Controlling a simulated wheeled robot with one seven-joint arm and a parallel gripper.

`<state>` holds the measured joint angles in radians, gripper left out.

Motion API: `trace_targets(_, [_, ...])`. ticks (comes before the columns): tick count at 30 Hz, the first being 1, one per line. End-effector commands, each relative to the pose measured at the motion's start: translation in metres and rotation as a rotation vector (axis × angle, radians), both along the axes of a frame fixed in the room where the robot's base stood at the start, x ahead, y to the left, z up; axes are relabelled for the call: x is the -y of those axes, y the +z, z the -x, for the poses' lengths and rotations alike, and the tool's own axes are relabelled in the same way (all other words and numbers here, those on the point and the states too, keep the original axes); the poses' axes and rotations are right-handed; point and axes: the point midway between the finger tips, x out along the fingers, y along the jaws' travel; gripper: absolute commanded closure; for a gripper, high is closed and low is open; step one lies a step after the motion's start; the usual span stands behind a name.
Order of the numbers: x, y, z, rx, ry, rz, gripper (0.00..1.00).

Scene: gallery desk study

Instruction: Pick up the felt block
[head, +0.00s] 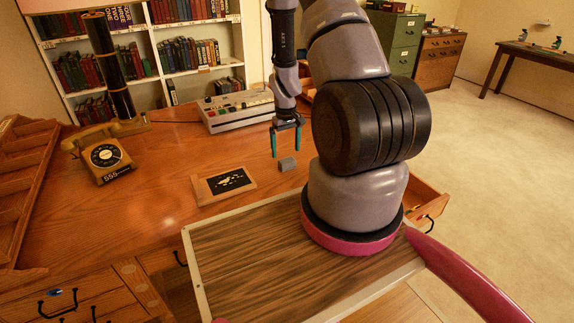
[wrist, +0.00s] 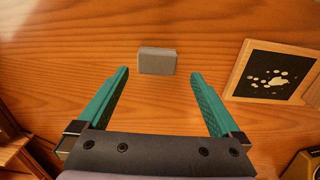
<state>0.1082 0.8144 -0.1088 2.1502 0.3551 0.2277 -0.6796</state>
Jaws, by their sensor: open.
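The felt block (head: 287,164) is a small grey block lying on the wooden desk, near the desk's middle. In the wrist view the felt block (wrist: 157,62) lies just beyond the fingertips, roughly centred between them. My gripper (head: 287,155) has teal fingers, points down and is open above the desk, close to the block. In the wrist view my gripper (wrist: 160,73) shows both fingers spread wide with only bare desk between them.
A framed dark picture with pale shapes (head: 224,185) lies left of the block. A rotary telephone (head: 104,157) stands further left. A grey console with buttons (head: 237,109) sits behind. Bare desk (head: 165,150) lies between the telephone and the block.

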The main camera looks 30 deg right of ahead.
Motion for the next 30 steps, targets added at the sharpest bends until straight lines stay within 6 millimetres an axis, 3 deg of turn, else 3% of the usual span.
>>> trace_targets(15, [0.005, -0.058, 0.0, 0.0, -0.001, -0.001, 0.0])
trace_targets(23, [0.005, -0.06, -0.001, 0.002, 0.0, 0.0, 0.0])
trace_targets(24, [0.005, -0.06, -0.001, 0.002, 0.0, 0.0, 0.08])
trace_targets(30, [0.005, -0.06, -0.001, 0.001, 0.0, 0.0, 0.8])
